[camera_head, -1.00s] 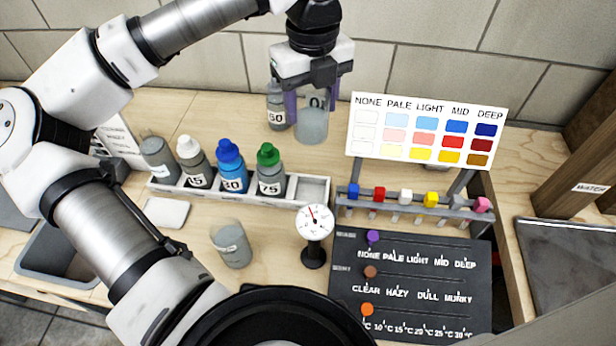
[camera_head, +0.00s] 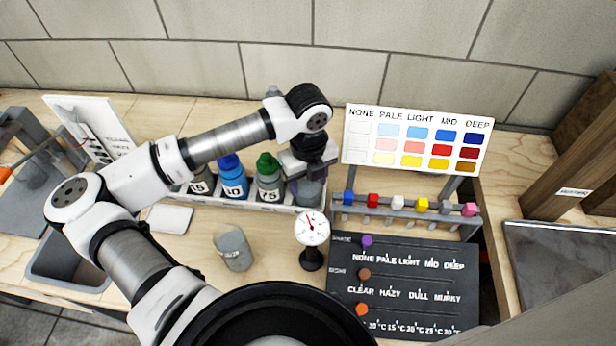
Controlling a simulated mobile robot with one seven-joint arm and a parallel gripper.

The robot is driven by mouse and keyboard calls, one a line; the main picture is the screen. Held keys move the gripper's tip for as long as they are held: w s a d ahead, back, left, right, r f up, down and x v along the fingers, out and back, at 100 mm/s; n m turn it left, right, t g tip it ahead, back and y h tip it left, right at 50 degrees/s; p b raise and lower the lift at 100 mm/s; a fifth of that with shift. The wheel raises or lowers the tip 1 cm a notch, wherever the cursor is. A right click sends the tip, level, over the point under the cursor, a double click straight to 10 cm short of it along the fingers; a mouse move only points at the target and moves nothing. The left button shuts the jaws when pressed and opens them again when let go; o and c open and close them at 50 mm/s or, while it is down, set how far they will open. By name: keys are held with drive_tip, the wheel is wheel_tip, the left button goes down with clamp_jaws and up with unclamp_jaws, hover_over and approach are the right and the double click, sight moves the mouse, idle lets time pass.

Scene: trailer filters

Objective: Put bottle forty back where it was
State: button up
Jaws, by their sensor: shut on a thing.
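My gripper (camera_head: 308,178) is shut on a grey bottle (camera_head: 311,194), whose label cannot be read here. The bottle is at the right end of the white rack (camera_head: 245,204), where an empty compartment showed earlier. I cannot tell whether it rests on the rack's floor or hangs just above it. In the rack, to its left, stand the green-capped bottle 75 (camera_head: 269,185), the blue bottle (camera_head: 233,182) and a grey bottle (camera_head: 201,181) partly behind my arm. The rack's left end is hidden by my arm.
A grey beaker (camera_head: 234,248) and a dial gauge (camera_head: 311,232) stand in front of the rack. A colour chart (camera_head: 415,140), a row of coloured pegs (camera_head: 405,205) and a black slider board (camera_head: 400,290) are to the right.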

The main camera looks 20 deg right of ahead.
drive_tip(key=shift+f, duration=0.2)
drive_tip(key=shift+f+b, duration=0.15)
drive_tip(key=shift+b, duration=0.15)
drive_tip(key=o, duration=1.3)
drive_tip(key=shift+c, duration=0.2)
wheel_tip(320, 180, up, 12)
drive_tip(key=b, duration=0.3)
drive_tip(key=shift+r, duration=0.2)
